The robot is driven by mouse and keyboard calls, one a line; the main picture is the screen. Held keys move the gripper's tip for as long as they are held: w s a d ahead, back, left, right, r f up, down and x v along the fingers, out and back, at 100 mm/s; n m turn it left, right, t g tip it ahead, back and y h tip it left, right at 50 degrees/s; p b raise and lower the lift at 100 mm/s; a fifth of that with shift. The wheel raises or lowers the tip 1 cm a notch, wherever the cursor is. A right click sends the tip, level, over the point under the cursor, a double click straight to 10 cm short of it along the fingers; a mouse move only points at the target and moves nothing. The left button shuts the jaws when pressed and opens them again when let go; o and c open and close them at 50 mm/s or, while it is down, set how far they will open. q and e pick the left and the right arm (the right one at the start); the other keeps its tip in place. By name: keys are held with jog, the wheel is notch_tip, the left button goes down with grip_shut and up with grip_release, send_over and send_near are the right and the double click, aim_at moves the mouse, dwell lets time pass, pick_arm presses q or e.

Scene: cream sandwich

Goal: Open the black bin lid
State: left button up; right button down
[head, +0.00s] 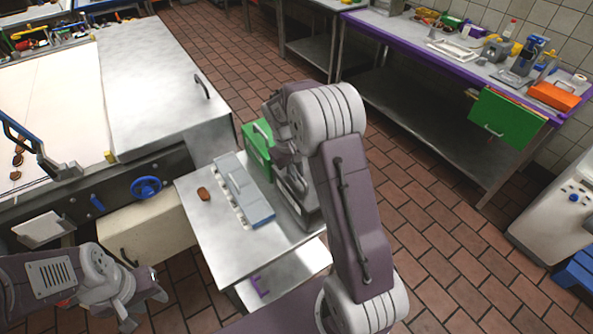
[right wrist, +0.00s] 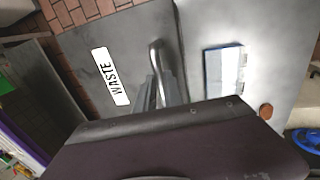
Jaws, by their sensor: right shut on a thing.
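The black bin lid (right wrist: 85,55) fills the left of the right wrist view as a dark grey panel with a white WASTE label (right wrist: 110,77). Its metal handle (right wrist: 155,50) stands near the panel's right edge. My right gripper (right wrist: 158,88) is shut on this handle. I cannot tell the lid's angle. My left gripper (head: 143,302) is low at the left, empty, with its fingers apart, away from the bin.
The small steel table (head: 205,235) holds a grey-blue long case (head: 243,190) and a brown piece (head: 203,194). A green box (head: 257,150) stands just behind. A purple-edged bench (head: 400,40) is at the back right. Tiled floor (head: 440,240) is clear at right.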

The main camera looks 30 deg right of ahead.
jog(key=shift+w+d+r, duration=0.1)
jog(key=shift+d+r, duration=0.05)
dwell(0.7)
jog(key=d+p, duration=0.1)
jog(key=d, duration=0.3)
jog(key=d+p, duration=0.2)
jog(key=d, duration=0.2)
jog(key=w+d+p, duration=0.1)
jog(key=d, duration=0.3)
jog(key=shift+d+p, duration=0.3)
jog(key=shift+d, duration=0.35)
jog(key=c, duration=1.5)
grip_release()
jog(key=shift+o, duration=0.2)
jog(key=shift+a, duration=0.15)
